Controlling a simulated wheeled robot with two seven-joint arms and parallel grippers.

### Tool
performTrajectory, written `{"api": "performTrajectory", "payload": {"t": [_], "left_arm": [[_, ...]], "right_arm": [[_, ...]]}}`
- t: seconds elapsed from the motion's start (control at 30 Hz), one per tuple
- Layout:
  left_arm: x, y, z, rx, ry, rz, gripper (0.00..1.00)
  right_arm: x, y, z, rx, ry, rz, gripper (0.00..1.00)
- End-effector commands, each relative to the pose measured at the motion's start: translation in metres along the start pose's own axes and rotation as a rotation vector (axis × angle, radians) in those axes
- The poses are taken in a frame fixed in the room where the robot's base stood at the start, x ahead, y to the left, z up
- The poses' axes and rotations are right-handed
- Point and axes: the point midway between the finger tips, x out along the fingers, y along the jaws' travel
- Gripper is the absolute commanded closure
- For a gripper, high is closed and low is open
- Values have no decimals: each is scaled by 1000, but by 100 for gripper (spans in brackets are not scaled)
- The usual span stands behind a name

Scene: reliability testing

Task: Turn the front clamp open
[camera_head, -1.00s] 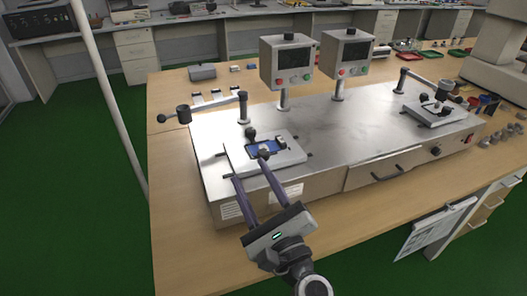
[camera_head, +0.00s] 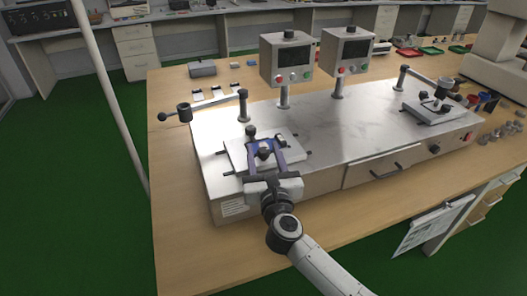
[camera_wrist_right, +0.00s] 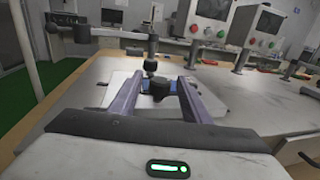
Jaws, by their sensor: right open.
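A pale fixture plate (camera_head: 236,151) lies on the left part of the metal test bench, with two dark clamp knobs on it. The near knob, the front clamp (camera_wrist_right: 158,86), shows in the wrist view between the fingers of my right gripper (camera_wrist_right: 160,79). The rear knob (camera_head: 250,131) stands farther back, and it also shows in the wrist view (camera_wrist_right: 150,66). My right gripper (camera_head: 265,147) is open, its two fingers on either side of the front clamp. I cannot tell whether they touch it. A blue piece on the plate is partly hidden by the fingers. My left gripper is not in view.
A swing arm with a dark weight (camera_head: 184,112) reaches left from a post behind the plate. Two control boxes (camera_head: 287,60) (camera_head: 346,53) stand on posts at the back. A second clamp fixture (camera_head: 430,108) sits at the bench's right end.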

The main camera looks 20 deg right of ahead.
Motion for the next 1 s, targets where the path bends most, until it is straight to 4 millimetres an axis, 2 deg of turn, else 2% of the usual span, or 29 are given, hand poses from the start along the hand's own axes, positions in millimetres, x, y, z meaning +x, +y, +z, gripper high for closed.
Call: {"api": "performTrajectory", "payload": {"t": [0.33, 0.57, 1.0], "left_arm": [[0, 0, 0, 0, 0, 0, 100], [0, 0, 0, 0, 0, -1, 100], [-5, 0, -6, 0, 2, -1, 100]], "right_arm": [[4, 0, 0, 0, 0, 1, 58], [4, 0, 0, 0, 0, 1, 97], [4, -1, 1, -3, 1, 95, 98]]}}
